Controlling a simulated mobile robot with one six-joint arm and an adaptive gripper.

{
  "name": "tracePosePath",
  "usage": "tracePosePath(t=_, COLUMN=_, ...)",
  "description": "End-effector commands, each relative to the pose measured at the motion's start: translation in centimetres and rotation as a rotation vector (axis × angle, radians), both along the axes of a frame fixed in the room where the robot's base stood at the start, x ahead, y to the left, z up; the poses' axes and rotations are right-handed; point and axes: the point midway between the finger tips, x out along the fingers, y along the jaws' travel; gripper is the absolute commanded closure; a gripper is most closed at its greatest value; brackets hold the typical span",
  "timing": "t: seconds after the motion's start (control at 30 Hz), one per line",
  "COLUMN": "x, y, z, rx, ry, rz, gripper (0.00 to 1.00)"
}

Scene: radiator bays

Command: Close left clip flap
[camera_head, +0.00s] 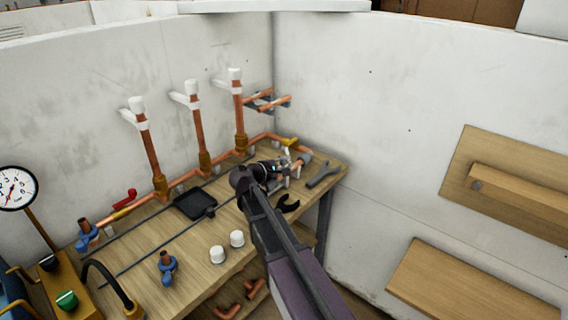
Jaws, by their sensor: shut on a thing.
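Three upright copper pipes rise from the bench's back, each with a white clip near its top. The left clip (131,118) has a pale flap sticking out to the left. The middle clip (184,98) and the right clip (232,83) look alike. My gripper (286,168) is low over the right end of the bench, well to the right of the left clip. It is shut on a short copper piece (298,164); the dark arm and fingers hide much of the hold.
The wooden bench (142,240) holds a black pan-like tool (194,204), two white caps, a wrench (323,175), a black clamp-shaped piece (288,204) and blue-handled valves. A pressure gauge (16,188) stands at the left. White walls close the back and right; wooden boards hang at right.

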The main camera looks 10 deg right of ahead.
Motion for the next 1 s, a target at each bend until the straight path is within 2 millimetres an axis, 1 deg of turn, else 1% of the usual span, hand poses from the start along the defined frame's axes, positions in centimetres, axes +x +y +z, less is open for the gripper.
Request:
tracePosePath(t=0.2, x=0.11, y=-0.04, z=-0.04, rx=0.022, ry=-0.032, rz=0.004, gripper=1.00)
tracePosePath(t=0.7, x=0.17, y=-0.04, z=-0.01, rx=0.024, ry=-0.038, rz=0.004, gripper=1.00)
tracePosePath(t=0.73, x=0.17, y=-0.04, z=-0.01, rx=0.024, ry=-0.038, rz=0.004, gripper=0.61)
tracePosePath(t=0.77, x=0.16, y=-0.04, z=0.00, rx=0.024, ry=-0.038, rz=0.004, gripper=0.52)
tracePosePath(t=0.8, x=0.15, y=-0.04, z=-0.01, rx=0.024, ry=-0.037, rz=0.004, gripper=0.40)
tracePosePath(t=0.83, x=0.14, y=-0.04, z=-0.01, rx=0.024, ry=-0.037, rz=0.004, gripper=0.38)
tracePosePath(t=1.0, x=0.05, y=-0.06, z=-0.04, rx=0.024, ry=-0.036, rz=0.003, gripper=0.38)
